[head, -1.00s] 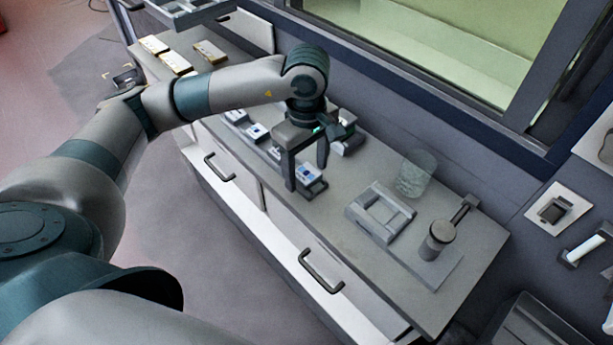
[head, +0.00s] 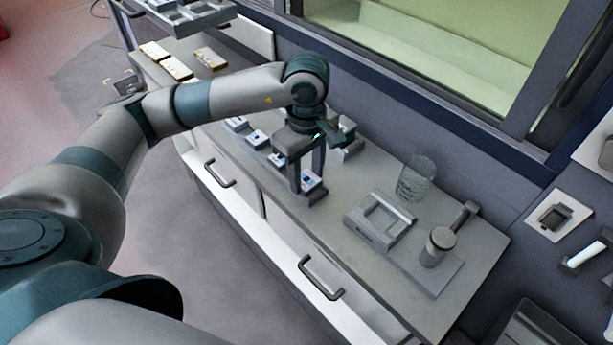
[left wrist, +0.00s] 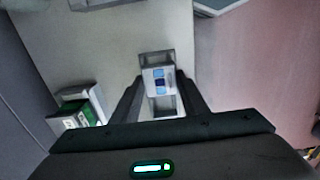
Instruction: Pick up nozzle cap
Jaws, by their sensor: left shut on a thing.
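A small white piece with blue squares, which I take to be the nozzle cap (head: 312,181), sits in a small grey holder near the front edge of the counter. My left gripper (head: 307,188) points down over it, its two fingers shut on its sides. In the left wrist view the nozzle cap (left wrist: 158,80) lies between the fingertips (left wrist: 160,92), with grey holder parts showing before and behind it. I cannot tell whether it is lifted off its holder. The fingers hide part of it in the head view. My right gripper is not in view.
Similar small holders (head: 257,138) stand left of the gripper, another block (head: 348,148) behind it. To the right are a grey square fixture (head: 381,222), a clear beaker (head: 416,178) and a cylinder tool (head: 437,246). The grey counter (head: 340,215) is bare between gripper and fixture.

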